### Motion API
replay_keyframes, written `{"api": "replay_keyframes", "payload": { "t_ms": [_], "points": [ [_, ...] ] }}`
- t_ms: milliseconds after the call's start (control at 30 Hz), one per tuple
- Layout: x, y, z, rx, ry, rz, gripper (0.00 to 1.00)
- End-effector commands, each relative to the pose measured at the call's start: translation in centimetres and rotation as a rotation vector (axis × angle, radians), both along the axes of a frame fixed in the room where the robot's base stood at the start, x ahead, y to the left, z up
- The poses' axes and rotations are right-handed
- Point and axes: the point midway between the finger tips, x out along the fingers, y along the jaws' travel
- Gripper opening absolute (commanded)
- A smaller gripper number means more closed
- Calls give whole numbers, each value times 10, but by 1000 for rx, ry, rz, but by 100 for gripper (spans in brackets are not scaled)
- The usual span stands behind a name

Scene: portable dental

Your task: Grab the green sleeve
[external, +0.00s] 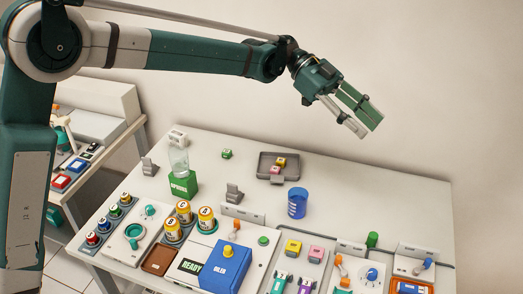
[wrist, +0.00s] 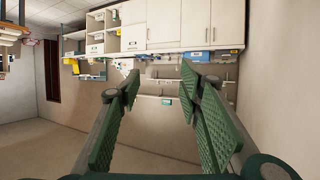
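Several green things are on the white table in the external view, and I cannot tell for sure which is the sleeve. A short green cylinder (external: 372,239) stands upright at the right. A green labelled box (external: 183,186) is at the left, with a clear bottle (external: 179,160) at its top. A small green block (external: 227,154) lies near the back edge. My gripper (external: 363,122) is raised high above the back right of the table, far from all of them. In the wrist view its two green pads (wrist: 160,84) are wide apart with nothing between them.
A grey tray (external: 264,166) with small blocks and a blue cup (external: 297,203) are at mid table. A blue box (external: 226,267), yellow-topped cans (external: 207,220) and switch panels crowd the front. The back right tabletop (external: 400,197) is clear.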

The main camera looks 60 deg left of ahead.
Motion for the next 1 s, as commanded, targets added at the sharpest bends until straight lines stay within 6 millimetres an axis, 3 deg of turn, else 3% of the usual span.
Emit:
{"api": "replay_keyframes", "payload": {
  "t_ms": [400, 600, 800, 1000],
  "points": [
    [0, 0, -163, 0, 0, 0, 36],
    [0, 0, -230, 0, 1, 0, 36],
    [0, 0, -282, 0, 1, 0, 36],
    [0, 0, -311, 0, 1, 0, 36]
  ]
}}
